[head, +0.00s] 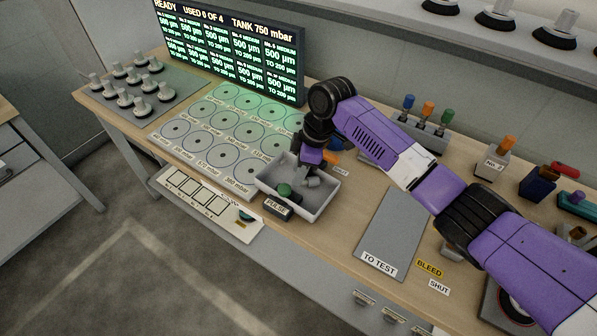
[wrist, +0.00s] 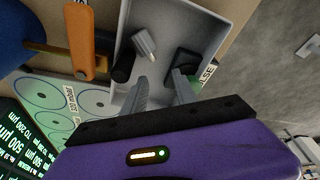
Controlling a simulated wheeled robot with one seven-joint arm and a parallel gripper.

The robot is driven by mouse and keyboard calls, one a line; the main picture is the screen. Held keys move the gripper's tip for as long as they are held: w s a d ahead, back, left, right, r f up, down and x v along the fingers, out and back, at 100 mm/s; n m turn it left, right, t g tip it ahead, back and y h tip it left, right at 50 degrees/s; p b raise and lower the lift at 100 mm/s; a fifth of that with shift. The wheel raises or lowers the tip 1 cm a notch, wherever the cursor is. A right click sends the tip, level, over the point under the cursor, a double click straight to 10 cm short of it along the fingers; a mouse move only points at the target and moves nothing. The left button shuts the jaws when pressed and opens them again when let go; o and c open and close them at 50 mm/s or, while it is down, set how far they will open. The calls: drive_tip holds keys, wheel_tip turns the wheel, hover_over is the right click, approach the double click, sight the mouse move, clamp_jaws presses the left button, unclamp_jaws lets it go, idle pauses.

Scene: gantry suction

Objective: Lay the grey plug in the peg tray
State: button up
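A white open tray (head: 325,200) stands near the table's front edge; I take it to be the peg tray. It also shows in the wrist view (wrist: 215,18). A small grey piece that looks like the grey plug (head: 313,182) lies in the tray; in the wrist view the plug (wrist: 147,42) lies on its side, just beyond my fingertips. My gripper (wrist: 160,80) points down into the tray, fingers apart with nothing between them. In the head view my wrist partly hides the tray's back.
A green-topped piece (head: 284,190) and a dark cylinder (wrist: 122,68) are at the tray. A PULSE label (head: 277,207) is in front. The grey TO TEST mat (head: 392,232) is bare. Suction cups (head: 125,97) stand at left.

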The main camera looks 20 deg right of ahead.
sight(310, 183)
drive_tip(key=b+v, duration=0.2)
drive_tip(key=v, duration=0.9)
drive_tip(key=shift+r, duration=0.25)
drive_tip(key=shift+s, duration=0.1)
